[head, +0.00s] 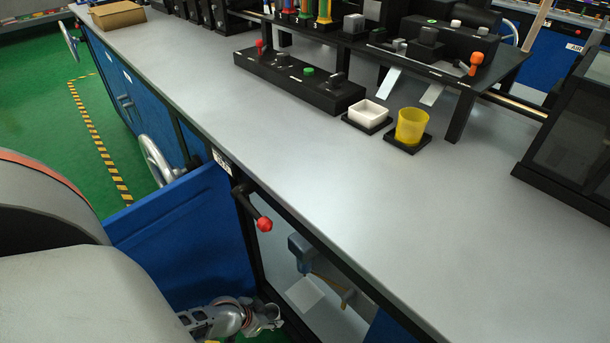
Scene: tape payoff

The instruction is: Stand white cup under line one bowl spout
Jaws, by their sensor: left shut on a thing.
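I see no plain white cup. A small white square dish (369,112) sits on a black pad on the bench, beside a yellow cup (412,126) upright on its own black pad. I cannot tell which part is the line one bowl spout; the black machine (440,45) behind them has pale strips hanging from its front edge. My left gripper (266,318) is low at the bottom of the view, beside the opening under the bench and well below the bench top. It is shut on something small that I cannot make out. My right gripper is not in view.
A blue door panel (185,235) stands open by the bench front. A red-knobbed lever (263,223) sticks out near the opening, with a grey-blue tool (301,252) inside. A black control box (300,82) stands on the bench (270,150). The bench's near part is clear.

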